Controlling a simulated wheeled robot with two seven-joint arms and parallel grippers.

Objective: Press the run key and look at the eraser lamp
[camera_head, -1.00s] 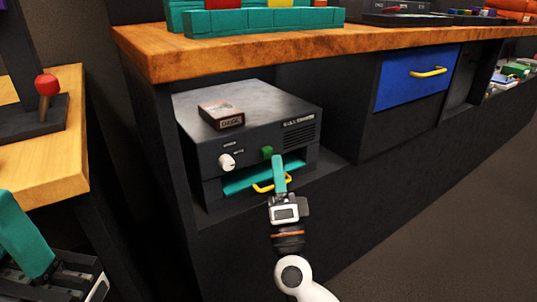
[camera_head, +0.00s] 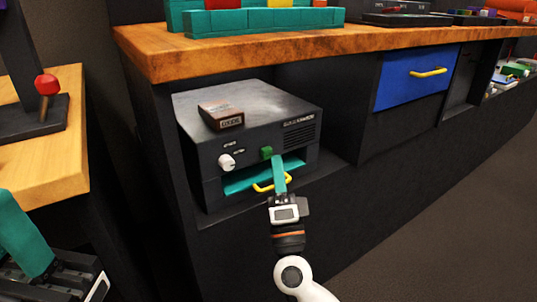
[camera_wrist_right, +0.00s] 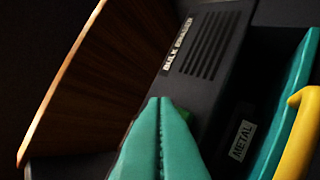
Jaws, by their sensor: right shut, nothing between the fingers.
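The bulk eraser (camera_head: 250,135), a dark box with a vented front, stands in the open bay under the bench. A green square key (camera_head: 266,153) and a white knob (camera_head: 227,162) sit on its front. I cannot make out a separate lamp or a lit one. My right gripper (camera_head: 278,159) is shut and empty, its teal fingertips just right of the green key. In the right wrist view its fingertips (camera_wrist_right: 160,102) overlap a bit of green (camera_wrist_right: 184,113), so contact is unclear. A teal finger (camera_head: 22,245), apparently of my left gripper, shows at lower left; its other finger is hidden.
A teal tray (camera_head: 240,180) with a yellow handle (camera_head: 270,183) is below the key. A small brown box (camera_head: 221,115) lies on the eraser. The wooden bench top (camera_head: 290,48) overhangs it. A blue drawer (camera_head: 416,77) is at right. A red-knobbed lever (camera_head: 47,86) stands at left.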

